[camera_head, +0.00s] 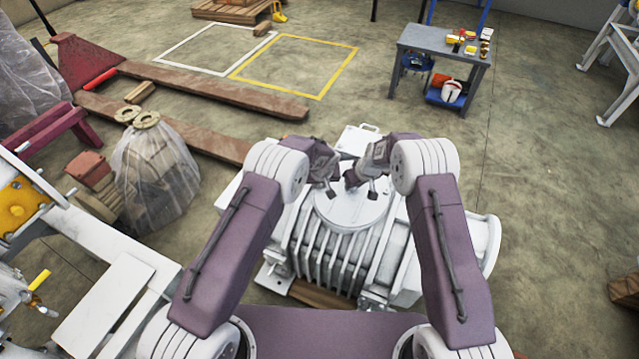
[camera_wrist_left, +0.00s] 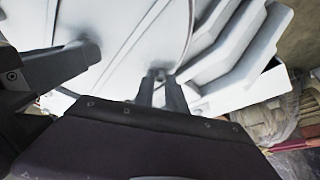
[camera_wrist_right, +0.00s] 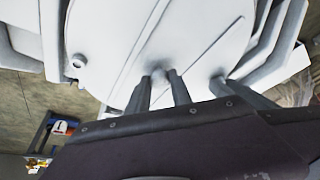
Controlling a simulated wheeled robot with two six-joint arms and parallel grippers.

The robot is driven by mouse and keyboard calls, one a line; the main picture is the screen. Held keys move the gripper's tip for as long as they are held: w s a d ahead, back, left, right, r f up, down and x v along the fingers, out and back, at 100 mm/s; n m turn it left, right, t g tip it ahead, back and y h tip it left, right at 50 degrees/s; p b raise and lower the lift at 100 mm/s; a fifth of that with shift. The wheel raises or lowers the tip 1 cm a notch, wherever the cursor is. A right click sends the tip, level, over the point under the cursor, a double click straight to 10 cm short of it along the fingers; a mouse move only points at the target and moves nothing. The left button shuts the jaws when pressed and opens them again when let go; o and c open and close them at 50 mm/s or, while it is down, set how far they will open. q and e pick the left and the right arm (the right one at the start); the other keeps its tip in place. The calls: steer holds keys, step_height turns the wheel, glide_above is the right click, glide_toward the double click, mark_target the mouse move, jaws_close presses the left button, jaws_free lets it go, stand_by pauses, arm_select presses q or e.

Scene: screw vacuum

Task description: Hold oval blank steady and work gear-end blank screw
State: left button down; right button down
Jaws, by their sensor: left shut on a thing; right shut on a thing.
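The oval blank (camera_head: 348,212) is a light plate on top of the white ribbed pump, and its face fills much of the left wrist view (camera_wrist_left: 130,50) and the right wrist view (camera_wrist_right: 165,35). My left gripper (camera_head: 332,192) is shut on a small grey peg-like part (camera_wrist_left: 160,72) on the plate. My right gripper (camera_head: 373,193) is shut around a small grey screw head (camera_wrist_right: 159,73) on the plate. The two grippers are close together, apart from each other. Which end of the plate is the gear end, I cannot tell.
The white pump (camera_head: 325,262) stands on a wooden pallet (camera_head: 322,295). A wrapped bundle (camera_head: 155,175) and white machinery (camera_head: 110,305) stand at the left. A grey work table (camera_head: 440,42) is at the back right. The floor (camera_head: 550,170) to the right is mostly clear.

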arm_select(q)
steer(key=shift+m, duration=0.3)
steer(key=m+h, duration=0.1)
steer(key=m, duration=0.2)
steer(key=shift+a, duration=0.2)
steer(key=m+h, duration=0.1)
steer(key=m, duration=0.3)
steer(key=shift+a+g+h, duration=0.15)
steer(key=shift+g+h, duration=0.15)
steer(key=shift+h, duration=0.1)
steer(key=m, duration=0.2)
steer(key=m+g+h, duration=0.1)
steer(key=m, duration=0.2)
steer(key=shift+w+a+h, duration=0.1)
steer(key=shift+w+h, duration=0.1)
steer(key=shift+h, duration=0.1)
steer(key=shift+w+m+g+h, duration=0.15)
steer(key=shift+m+g, duration=0.25)
steer(key=shift+m, duration=0.7)
steer(key=shift+m+g+h, duration=0.15)
steer(key=shift+m+g, duration=0.25)
steer(key=shift+m, duration=0.7)
steer(key=shift+r, duration=0.1)
steer(key=c, duration=1.3)
jaws_free()
steer(key=shift+c, duration=0.2)
